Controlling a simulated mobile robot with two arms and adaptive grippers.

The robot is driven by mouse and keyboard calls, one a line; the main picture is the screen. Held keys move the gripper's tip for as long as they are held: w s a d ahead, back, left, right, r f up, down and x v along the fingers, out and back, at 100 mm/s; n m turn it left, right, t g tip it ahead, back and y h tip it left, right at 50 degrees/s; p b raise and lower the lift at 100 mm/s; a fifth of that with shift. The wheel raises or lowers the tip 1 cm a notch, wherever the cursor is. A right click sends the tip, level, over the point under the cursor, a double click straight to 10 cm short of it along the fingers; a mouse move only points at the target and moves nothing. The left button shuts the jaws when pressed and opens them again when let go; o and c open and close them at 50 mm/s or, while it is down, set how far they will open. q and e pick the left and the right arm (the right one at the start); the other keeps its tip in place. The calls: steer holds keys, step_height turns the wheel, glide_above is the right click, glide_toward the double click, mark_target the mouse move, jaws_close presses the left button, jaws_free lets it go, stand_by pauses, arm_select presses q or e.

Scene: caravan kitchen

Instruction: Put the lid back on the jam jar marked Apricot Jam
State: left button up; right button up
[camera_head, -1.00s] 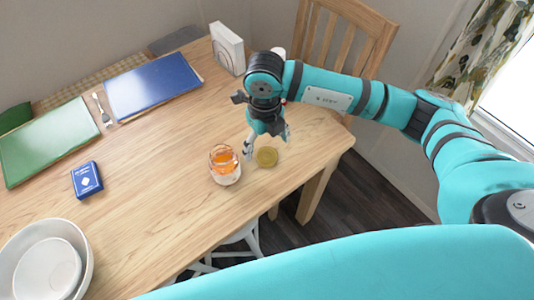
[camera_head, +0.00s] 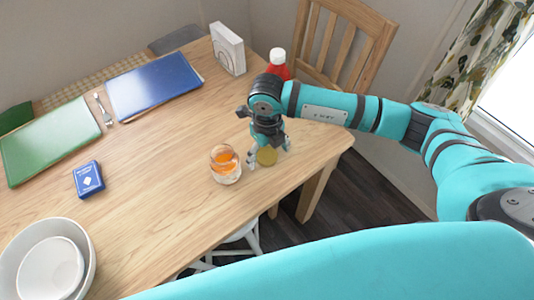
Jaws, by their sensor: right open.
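The glass jam jar (camera_head: 225,165) stands open on the wooden table, with orange jam showing inside. Its label is too small to read. The gold lid (camera_head: 267,156) lies flat on the table just right of the jar, near the table's right edge. My right gripper (camera_head: 268,158) points down over the lid with its fingers spread, one on each side of it. The gripper partly hides the lid, and I cannot tell whether the fingers touch it. My left gripper is not in view.
A red bottle with a white cap (camera_head: 277,65) stands behind my right arm. A white box (camera_head: 228,48), a blue mat (camera_head: 153,85), a green mat (camera_head: 50,139), a blue card box (camera_head: 88,179) and white bowls (camera_head: 88,245) are on the table. The table's middle is clear.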

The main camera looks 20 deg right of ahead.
mark_target(266, 155)
steer(key=c, duration=0.8)
steer(key=shift+r, duration=0.15)
steer(key=shift+r, duration=0.25)
step_height(266, 155, up, 3)
steer(key=shift+a+b, duration=0.1)
steer(key=shift+b, duration=0.3)
arm_select(q)
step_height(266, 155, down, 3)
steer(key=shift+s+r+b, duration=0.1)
steer(key=shift+b, duration=0.9)
arm_select(e)
steer(key=s+a, duration=0.3)
steer(key=s+a+r, duration=0.1)
steer(key=s+a, duration=0.7)
steer(key=shift+s+r, duration=0.15)
steer(key=shift+s, duration=0.05)
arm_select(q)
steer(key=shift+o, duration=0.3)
